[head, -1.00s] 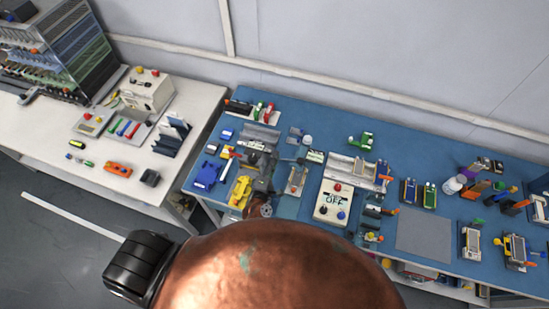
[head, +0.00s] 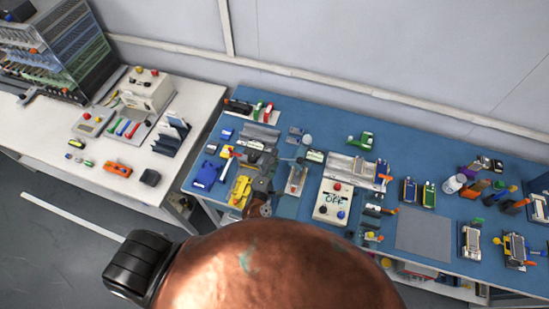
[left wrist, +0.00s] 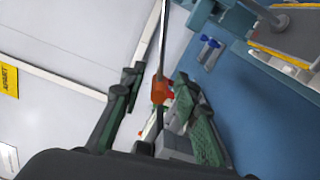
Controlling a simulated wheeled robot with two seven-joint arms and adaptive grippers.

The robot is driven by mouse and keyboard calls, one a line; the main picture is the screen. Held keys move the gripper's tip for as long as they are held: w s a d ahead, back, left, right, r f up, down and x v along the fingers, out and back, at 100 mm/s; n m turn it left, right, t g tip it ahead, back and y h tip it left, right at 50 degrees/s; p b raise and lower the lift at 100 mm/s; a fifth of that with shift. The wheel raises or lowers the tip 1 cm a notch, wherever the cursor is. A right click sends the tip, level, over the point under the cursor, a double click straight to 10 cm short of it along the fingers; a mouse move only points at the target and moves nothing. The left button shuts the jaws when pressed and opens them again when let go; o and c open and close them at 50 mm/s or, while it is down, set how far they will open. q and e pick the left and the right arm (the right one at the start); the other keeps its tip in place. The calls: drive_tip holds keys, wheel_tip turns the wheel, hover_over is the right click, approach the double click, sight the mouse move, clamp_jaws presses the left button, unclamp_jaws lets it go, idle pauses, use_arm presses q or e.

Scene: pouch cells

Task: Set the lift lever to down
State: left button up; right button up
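My left gripper (head: 264,172) reaches over the left part of the blue bench in the head view, between a yellow holder (head: 239,191) and a narrow tray (head: 297,178). In the left wrist view its two dark green fingers (left wrist: 156,82) are spread apart. An orange-red part (left wrist: 160,90) shows between them, along a thin grey rod (left wrist: 163,40). I cannot tell whether the fingers touch it, or whether it is the lift lever. The lever's setting cannot be read. My right gripper is not in view.
A white control box (head: 332,203) with a red button stands right of the tray. A blue holder (head: 206,174) lies left of the gripper. A grey mat (head: 424,233) is bare. A white table (head: 133,187) stands at the left.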

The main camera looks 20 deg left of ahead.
use_arm(q)
drive_tip(key=s, duration=1.2)
drive_tip(key=shift+d, duration=0.25)
drive_tip(key=shift+w, duration=0.1)
